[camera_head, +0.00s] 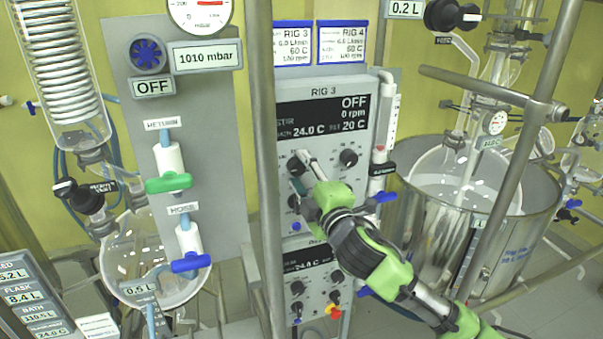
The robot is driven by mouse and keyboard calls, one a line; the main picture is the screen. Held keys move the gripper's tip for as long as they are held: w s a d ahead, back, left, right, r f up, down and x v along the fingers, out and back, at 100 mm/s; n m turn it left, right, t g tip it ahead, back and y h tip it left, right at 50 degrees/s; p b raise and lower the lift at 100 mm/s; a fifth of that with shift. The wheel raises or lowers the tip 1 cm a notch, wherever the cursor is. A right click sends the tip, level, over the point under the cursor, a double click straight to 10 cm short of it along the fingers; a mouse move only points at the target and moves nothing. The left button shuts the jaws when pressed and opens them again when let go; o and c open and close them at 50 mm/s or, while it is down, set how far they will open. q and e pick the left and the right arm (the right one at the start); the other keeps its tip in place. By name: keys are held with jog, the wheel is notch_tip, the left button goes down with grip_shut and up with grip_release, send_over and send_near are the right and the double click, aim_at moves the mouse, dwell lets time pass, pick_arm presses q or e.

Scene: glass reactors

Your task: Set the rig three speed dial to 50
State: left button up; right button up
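The RIG 3 panel (366,178) is a grey control box with a dark display (322,120). The display reads OFF, 0 rpm, 24.0 C and a set value of 20 C. A black dial (295,166) sits at the left under the display, and a second black dial (348,158) at the right. My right gripper (300,171) comes in from the lower right, its fingers apart at the left dial. The fingers partly cover this dial, so its marks and any contact cannot be told. My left gripper is not in view.
A metal post (264,120) stands just left of the panel. A lower panel (312,285) with dials is below. Right of the panel are a pipe with a blue valve handle (384,197) and a steel bath vessel (510,240).

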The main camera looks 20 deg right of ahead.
jog(key=shift+s+f, duration=0.1)
jog(key=shift+s, duration=0.25)
jog(key=s+d, duration=0.1)
jog(key=s, duration=1)
jog(key=shift+f, duration=0.3)
jog(key=shift+s, duration=0.1)
